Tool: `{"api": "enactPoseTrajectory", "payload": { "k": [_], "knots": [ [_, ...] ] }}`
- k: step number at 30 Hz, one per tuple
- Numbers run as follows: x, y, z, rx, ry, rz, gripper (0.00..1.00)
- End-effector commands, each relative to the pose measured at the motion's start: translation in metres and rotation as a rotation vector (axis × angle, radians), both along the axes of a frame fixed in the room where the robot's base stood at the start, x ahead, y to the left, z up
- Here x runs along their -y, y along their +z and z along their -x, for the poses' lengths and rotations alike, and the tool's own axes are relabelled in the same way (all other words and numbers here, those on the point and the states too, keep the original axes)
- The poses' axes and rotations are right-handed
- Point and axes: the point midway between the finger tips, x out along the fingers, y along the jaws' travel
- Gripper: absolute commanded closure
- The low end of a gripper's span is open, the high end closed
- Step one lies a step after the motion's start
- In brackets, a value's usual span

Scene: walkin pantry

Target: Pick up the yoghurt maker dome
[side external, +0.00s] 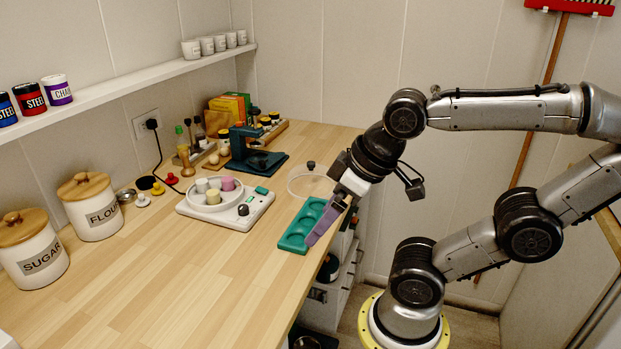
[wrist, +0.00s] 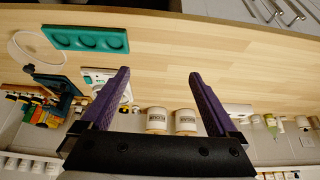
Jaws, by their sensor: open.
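The yoghurt maker dome (side external: 306,184) is a clear round cover with a dark knob on top. It rests on the counter behind the teal tray, and my wrist partly overlaps its right side in the side view. In the wrist view the dome (wrist: 25,50) is at the upper left, outside my fingers. My gripper (side external: 325,225) has purple fingers and hangs over the right part of the teal tray, in front of the dome. In the wrist view my gripper (wrist: 160,73) is open, with nothing between its fingers. The white yoghurt maker base (side external: 228,212) holds several coloured jars.
The teal tray (side external: 300,236) with round hollows lies at the counter's right edge. A dark blue-green stand (side external: 252,152) is left of the dome. Flour (side external: 92,212) and sugar (side external: 35,252) canisters stand at the left. The front counter is clear.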

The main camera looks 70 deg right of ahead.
Motion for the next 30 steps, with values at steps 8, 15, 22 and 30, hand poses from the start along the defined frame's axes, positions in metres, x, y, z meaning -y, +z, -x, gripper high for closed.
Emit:
{"api": "enactPoseTrajectory", "payload": {
  "k": [8,15,22,30],
  "knots": [
    [0.000,0.000,0.000,0.000,0.000,0.000,0.30],
    [0.000,0.000,0.000,0.000,0.000,0.000,0.33],
    [0.000,0.008,0.004,-0.026,-0.095,-0.050,0.33],
    [0.016,0.084,-0.040,-0.064,-0.389,-0.156,0.33]
  ]
}}
